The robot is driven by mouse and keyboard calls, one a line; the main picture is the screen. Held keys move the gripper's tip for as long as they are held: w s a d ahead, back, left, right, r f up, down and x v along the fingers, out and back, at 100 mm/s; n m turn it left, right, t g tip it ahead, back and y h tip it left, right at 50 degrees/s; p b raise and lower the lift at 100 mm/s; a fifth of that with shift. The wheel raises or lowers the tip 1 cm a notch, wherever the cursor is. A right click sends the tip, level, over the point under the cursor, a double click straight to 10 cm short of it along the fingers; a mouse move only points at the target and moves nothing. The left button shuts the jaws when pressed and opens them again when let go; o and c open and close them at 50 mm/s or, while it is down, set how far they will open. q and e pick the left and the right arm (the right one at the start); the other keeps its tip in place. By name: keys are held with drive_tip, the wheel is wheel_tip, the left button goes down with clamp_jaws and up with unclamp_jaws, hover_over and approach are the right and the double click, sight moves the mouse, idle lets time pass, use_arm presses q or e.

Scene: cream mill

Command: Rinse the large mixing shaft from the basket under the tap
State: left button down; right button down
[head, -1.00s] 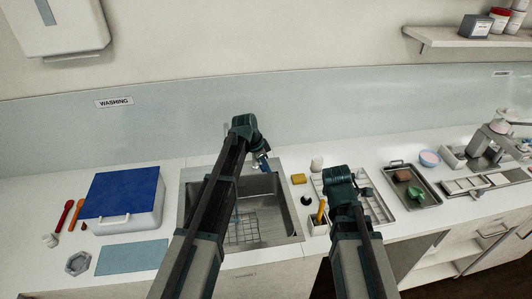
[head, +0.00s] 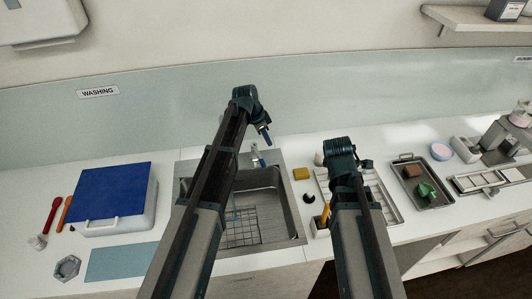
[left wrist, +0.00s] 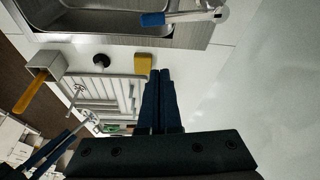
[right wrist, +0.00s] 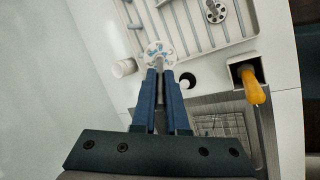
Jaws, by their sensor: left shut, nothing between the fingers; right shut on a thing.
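My right gripper (right wrist: 160,76) is shut on the stem of a mixing shaft (right wrist: 160,54), which has a round perforated head. It is beside the ribbed metal basket (right wrist: 180,20). In the head view this gripper (head: 366,164) hides the shaft. Another shaft with a perforated disc (right wrist: 215,12) lies in the basket. My left gripper (head: 267,137) is shut and empty, above and apart from the tap (head: 255,154) with its blue handle. The tap also shows in the left wrist view (left wrist: 185,17). A thin blue streak shows in the sink (head: 290,208); my left arm hides part of it.
A yellow sponge (head: 302,174), a black stopper (head: 308,198) and a holder with an orange-handled tool (head: 325,214) stand between sink and basket. A blue-lidded box (head: 110,190) stands left of the sink. A tray with brown and green items (head: 440,198) is at the right.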

sight(262, 161)
use_arm(q)
drive_tip(key=shift+f, duration=0.1)
use_arm(e)
drive_tip(key=shift+f, duration=0.15)
